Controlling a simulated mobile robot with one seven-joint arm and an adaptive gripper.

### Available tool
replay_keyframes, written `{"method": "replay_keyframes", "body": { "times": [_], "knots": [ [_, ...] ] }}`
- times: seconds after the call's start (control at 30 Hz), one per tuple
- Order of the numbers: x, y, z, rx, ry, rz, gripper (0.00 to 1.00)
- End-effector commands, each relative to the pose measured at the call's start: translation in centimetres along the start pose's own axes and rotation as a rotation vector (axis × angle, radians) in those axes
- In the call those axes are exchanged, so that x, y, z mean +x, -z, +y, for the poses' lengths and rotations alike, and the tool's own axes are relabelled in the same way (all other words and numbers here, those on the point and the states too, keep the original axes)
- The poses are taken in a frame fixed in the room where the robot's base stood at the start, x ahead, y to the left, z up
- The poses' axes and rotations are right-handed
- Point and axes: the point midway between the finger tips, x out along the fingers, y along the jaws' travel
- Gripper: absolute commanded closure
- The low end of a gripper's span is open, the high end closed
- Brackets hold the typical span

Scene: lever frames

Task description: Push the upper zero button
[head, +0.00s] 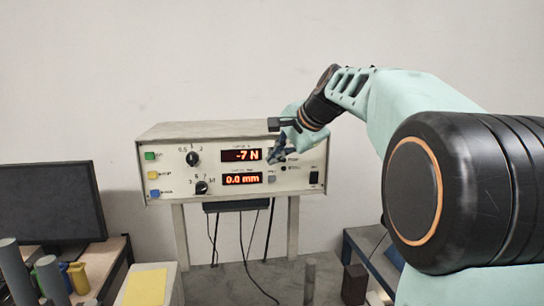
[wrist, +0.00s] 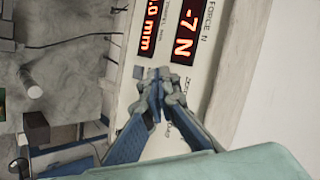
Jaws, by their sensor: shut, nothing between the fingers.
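A light grey control box (head: 216,200) stands on legs against the wall. Its upper red display (head: 241,155) reads -7 N and its lower display (head: 242,179) reads 0.0 mm. A small grey lower button (head: 271,179) sits right of the lower display. My gripper (head: 273,158) is shut and empty, its tips at the panel just right of the upper display. The upper zero button is hidden behind the fingers. In the wrist view my fingertips (wrist: 158,78) are together beside the -7 N display (wrist: 183,38). I cannot tell whether they touch the panel.
Left on the panel are green, yellow and blue buttons (head: 154,174) and two black knobs (head: 192,159). A black switch (head: 314,178) is at lower right. A dark monitor (head: 50,215) stands at left. The wall above the box is clear.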

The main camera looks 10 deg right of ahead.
Motion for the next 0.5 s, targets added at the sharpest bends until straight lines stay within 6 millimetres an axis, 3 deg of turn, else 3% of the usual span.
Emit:
{"method": "replay_keyframes", "body": {
  "times": [0.5],
  "knots": [
    [0.35,0.27,-0.28,0.0,0.0,0.0,1.0]
  ]
}}
